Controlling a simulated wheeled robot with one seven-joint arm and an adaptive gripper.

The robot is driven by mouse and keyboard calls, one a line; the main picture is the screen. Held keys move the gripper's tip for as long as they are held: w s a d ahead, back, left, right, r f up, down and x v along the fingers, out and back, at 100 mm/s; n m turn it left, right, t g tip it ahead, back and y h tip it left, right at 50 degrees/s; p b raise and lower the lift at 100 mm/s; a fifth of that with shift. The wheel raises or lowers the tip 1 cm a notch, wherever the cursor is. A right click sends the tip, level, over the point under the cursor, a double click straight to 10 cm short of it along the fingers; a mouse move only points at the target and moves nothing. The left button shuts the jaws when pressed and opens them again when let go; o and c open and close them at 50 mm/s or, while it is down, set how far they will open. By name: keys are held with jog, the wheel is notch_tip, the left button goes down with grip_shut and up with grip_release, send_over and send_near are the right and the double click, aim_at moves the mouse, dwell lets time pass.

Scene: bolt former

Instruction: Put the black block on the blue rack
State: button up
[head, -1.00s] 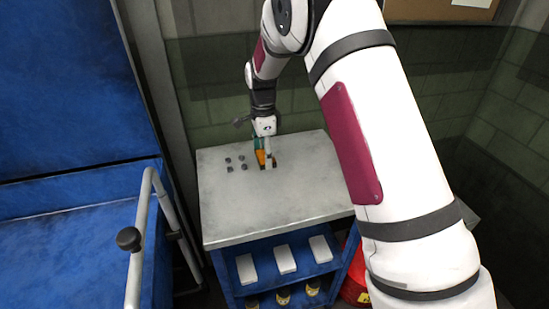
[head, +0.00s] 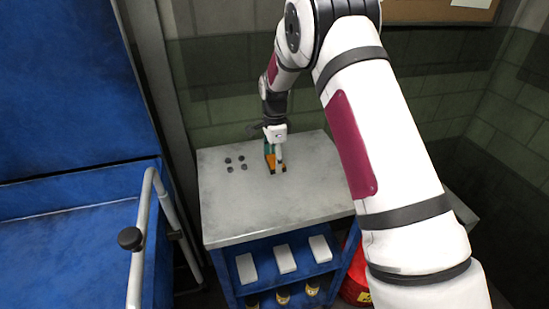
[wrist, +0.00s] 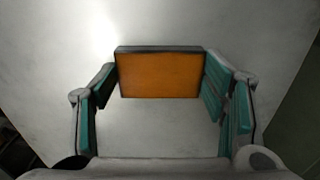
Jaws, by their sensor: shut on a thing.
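My gripper (head: 276,168) points down over the grey worktop of the blue-framed shelf unit. In the wrist view, its two teal-padded fingers are shut on a block (wrist: 159,75) with a broad orange face and a dark grey to black edge. The block also shows as a small orange patch at the fingers in the head view (head: 271,160). I cannot tell whether its underside touches the worktop. The blue shelf unit (head: 226,279) stands under the worktop; I cannot tell if it is the blue rack named in the task.
White boxes (head: 285,259) and dark jars (head: 283,296) fill the shelves below. A large blue cart (head: 65,240) with a grey rail (head: 137,265) stands left. The worktop's front is clear.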

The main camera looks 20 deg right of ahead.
jog(key=o, duration=1.7)
notch_tip(320, 180, up, 12)
jog(key=s+r+n+t, duration=0.1)
jog(key=s+r+n, duration=0.3)
jog(key=s+r, duration=0.55)
jog(key=s+r+n, duration=0.5)
jog(key=s+r, duration=0.1)
jog(key=s, duration=0.6)
jog(key=s+f+n+t, duration=0.2)
jog(key=s+n, duration=0.7)
jog(key=s, duration=1.1)
jog(key=shift+s+d+f, duration=0.15)
jog(key=shift+s+f, duration=0.05)
jog(key=shift+f, duration=0.6)
